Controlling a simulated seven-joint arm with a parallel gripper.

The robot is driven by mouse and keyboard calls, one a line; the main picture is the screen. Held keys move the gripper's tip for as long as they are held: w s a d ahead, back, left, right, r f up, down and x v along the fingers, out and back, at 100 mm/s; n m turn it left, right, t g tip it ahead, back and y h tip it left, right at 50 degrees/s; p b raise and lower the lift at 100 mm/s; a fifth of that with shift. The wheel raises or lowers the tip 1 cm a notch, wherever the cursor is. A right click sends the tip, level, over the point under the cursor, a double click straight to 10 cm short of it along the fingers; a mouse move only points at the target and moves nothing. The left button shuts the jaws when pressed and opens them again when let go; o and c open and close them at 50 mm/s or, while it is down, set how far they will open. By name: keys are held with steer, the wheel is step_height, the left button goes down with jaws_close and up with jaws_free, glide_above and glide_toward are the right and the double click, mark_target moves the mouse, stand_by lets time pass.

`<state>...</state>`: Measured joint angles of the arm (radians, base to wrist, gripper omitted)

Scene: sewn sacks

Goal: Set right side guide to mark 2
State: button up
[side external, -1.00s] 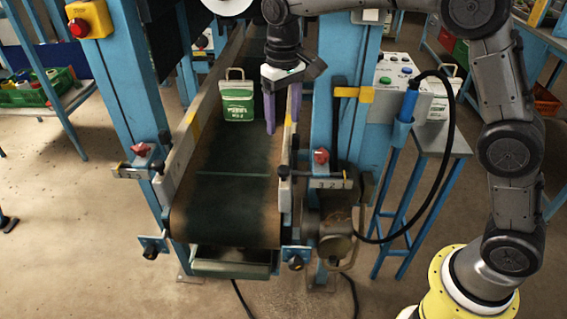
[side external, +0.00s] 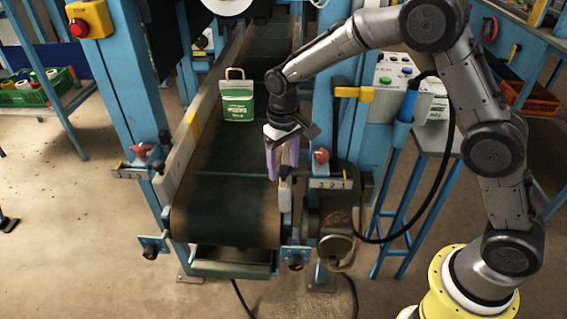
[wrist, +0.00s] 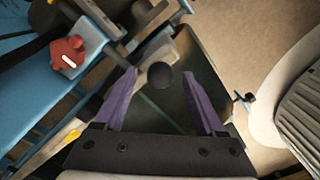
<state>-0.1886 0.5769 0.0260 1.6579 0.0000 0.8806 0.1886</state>
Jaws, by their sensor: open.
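The right side guide (side external: 285,197) is a pale upright plate along the right edge of the dark belt. A black ball knob (wrist: 160,75) lies between and just beyond the fingertips in the wrist view. My gripper (side external: 282,173) has purple fingers, open and pointing down around the guide's knob end; contact cannot be told. The fingers also show in the wrist view (wrist: 161,73). A red clamp knob (side external: 321,156) stands to the right, above a numbered scale plate (side external: 328,184). The guide's exact mark is unreadable. The red knob also shows in the wrist view (wrist: 67,53).
A green and white sack (side external: 238,100) stands upright on the belt (side external: 225,205) behind my gripper. The left side guide (side external: 176,165) has its own red knob (side external: 141,149). A blue post (side external: 335,125) and a control box (side external: 392,82) stand at the right.

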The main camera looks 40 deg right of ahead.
steer(key=shift+c, duration=0.4)
jaws_close()
stand_by(1.1)
